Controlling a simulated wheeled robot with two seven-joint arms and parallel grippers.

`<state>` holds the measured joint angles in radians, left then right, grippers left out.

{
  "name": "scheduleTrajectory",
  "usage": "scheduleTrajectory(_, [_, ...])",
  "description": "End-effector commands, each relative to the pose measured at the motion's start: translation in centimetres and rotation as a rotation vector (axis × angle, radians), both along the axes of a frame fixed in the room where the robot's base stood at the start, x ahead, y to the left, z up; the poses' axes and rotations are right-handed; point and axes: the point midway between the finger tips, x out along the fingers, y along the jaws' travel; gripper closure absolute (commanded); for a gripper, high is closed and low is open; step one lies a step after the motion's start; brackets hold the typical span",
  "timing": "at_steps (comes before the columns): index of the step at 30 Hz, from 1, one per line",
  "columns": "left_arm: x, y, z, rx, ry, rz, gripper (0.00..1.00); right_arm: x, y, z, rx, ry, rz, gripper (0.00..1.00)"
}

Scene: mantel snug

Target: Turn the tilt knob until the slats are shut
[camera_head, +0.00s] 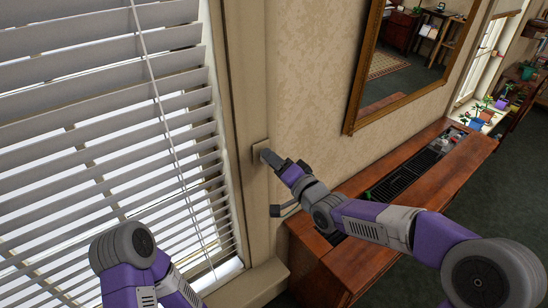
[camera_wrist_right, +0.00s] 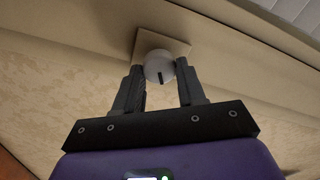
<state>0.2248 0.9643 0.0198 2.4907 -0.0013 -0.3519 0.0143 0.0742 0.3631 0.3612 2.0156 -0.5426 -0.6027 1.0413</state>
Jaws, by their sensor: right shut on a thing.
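The tilt knob (camera_wrist_right: 159,68) is a round pale knob with a dark mark on its face, on a square plate (camera_wrist_right: 178,46) fixed to the window frame. In the head view the plate (camera_head: 258,148) shows on the frame right of the blind, and the gripper mostly hides the knob. My right gripper (camera_head: 268,157) is shut on the knob, with one finger on each side in the right wrist view (camera_wrist_right: 160,75). The blind's slats (camera_head: 110,130) are tilted, with bright gaps between them. My left arm shows at the lower left; its gripper is out of view.
A wooden cabinet (camera_head: 320,262) with a dark grille top (camera_head: 400,175) stands right of the window, below my right forearm. A gold-framed mirror (camera_head: 362,75) hangs on the wall above it. A small handle (camera_head: 275,210) juts from the frame below the knob.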

Motion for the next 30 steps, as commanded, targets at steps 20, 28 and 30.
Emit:
scheduleTrajectory(20, [0.00,0.00,0.65,0.000,0.000,0.000,0.78,0.00,0.02,-0.07,0.104,0.076,0.001,0.91])
scheduleTrajectory(28, [0.00,0.00,0.65,0.000,0.000,0.000,0.78,0.00,0.02,-0.07,0.102,0.075,0.001,0.44])
scheduleTrajectory(30, [0.00,0.00,0.65,0.000,0.000,0.000,0.78,0.00,0.02,-0.07,0.102,0.075,0.001,0.36])
